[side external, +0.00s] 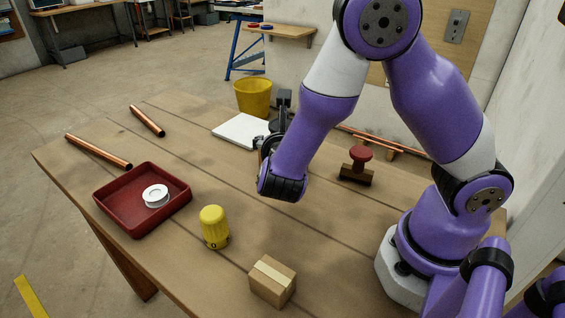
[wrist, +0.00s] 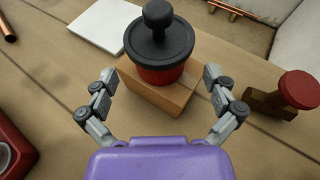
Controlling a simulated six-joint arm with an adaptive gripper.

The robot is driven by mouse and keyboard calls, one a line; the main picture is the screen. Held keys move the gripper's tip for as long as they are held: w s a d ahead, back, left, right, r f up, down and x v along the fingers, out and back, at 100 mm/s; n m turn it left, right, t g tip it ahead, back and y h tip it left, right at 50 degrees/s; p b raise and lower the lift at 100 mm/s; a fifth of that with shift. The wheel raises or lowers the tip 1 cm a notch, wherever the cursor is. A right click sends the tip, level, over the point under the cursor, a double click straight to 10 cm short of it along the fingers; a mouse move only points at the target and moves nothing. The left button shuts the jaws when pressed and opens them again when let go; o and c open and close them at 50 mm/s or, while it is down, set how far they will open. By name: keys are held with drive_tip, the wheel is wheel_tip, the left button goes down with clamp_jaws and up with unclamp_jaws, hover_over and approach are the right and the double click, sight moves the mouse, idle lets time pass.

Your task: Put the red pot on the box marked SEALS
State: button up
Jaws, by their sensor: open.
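The red pot (wrist: 160,75) has a black lid and a round black knob. In the wrist view it stands upright on a tan cardboard box (wrist: 152,97). No marking is readable on this box, so I cannot tell whether it says SEALS. My gripper (wrist: 160,80) is open, its fingers spread to the left and right of the pot's near side, apart from it. In the side view my gripper (side external: 268,145) is partly hidden by my wrist, which also hides most of the pot and box.
A white slab (side external: 240,130) lies just left of the pot. A red-handled stamp (side external: 358,167) stands to the right. A red tray (side external: 125,220) with a white spool, a yellow canister (side external: 214,228), a small taped box (side external: 272,282) and copper pipes (side external: 98,151) occupy the table.

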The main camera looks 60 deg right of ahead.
drive_tip(key=s+a+r+m+g+y, duration=0.1)
drive_tip(key=s+a+r+m+y, duration=0.2)
drive_tip(key=m, duration=0.9)
drive_tip(key=s+a+r+m+y, duration=0.3)
drive_tip(key=s+r+m+y, duration=0.3)
drive_tip(key=m, duration=0.7)
drive_tip(key=s+y, duration=0.2)
drive_tip(key=s, duration=0.1)
drive_tip(key=shift+a+r+g, duration=0.3)
drive_tip(key=shift+g, duration=0.1)
